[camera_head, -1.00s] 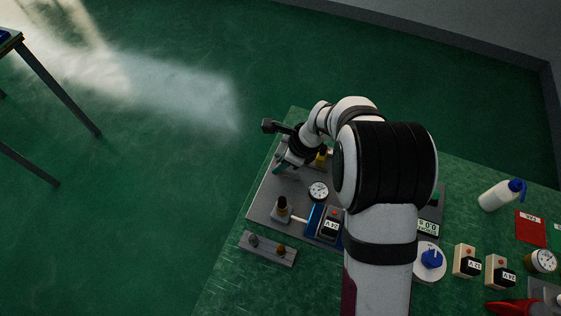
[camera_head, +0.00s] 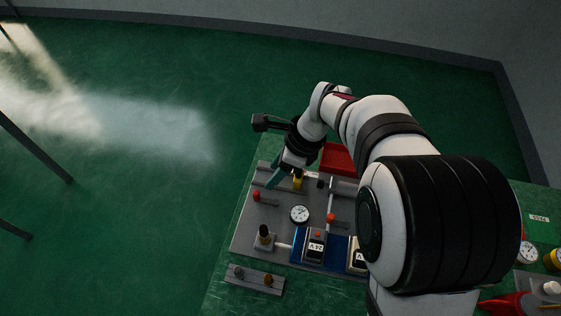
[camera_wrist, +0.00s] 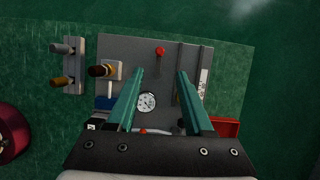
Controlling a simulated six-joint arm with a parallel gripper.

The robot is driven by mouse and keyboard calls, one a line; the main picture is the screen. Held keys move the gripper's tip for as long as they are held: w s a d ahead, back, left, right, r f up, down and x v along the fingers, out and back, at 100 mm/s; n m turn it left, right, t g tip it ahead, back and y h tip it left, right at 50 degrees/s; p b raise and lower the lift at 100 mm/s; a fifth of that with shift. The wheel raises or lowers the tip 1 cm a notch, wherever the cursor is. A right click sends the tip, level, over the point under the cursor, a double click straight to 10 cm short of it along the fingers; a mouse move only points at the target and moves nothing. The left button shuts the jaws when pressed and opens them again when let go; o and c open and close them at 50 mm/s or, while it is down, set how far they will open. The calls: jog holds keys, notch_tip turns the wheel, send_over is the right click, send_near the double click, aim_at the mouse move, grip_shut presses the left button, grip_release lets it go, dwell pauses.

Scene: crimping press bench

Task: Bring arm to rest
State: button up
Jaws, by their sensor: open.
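My arm reaches from the lower right over the green bench in the head view. My gripper (camera_head: 277,180) points down above the far part of a grey base plate (camera_head: 245,235). In the wrist view, the green fingers of my gripper (camera_wrist: 163,75) stand well apart with nothing between them, so it is open and empty. The grey base plate (camera_wrist: 125,48) lies below the fingers. A round white gauge (camera_head: 299,214) sits on the plate; it also shows between the fingers in the wrist view (camera_wrist: 147,102). My arm hides much of the bench's right part.
A red-topped lever (camera_head: 256,196) and a dark-capped post (camera_head: 264,236) rise from the plate. A blue holder with 24 V modules (camera_head: 315,247) is at its near edge. A small grey block with two pegs (camera_head: 254,280) lies nearer. A red bin (camera_head: 338,158) stands behind.

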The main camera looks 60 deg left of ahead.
jog(key=v, duration=0.4)
jog(key=w+d+r+t, duration=0.1)
jog(key=w+d+r, duration=0.15)
jog(key=d, duration=0.35)
jog(key=w+d+r, duration=0.2)
jog(key=w+d, duration=0.1)
jog(key=d, duration=0.4)
jog(key=s+d+r+n+t, duration=0.1)
jog(key=d+r+n+t, duration=0.1)
jog(key=d, duration=1.4)
jog(key=s+d+f+n+h, duration=0.1)
jog(key=s+d+f, duration=0.1)
jog(key=s+d, duration=0.6)
jog(key=shift+d, duration=0.95)
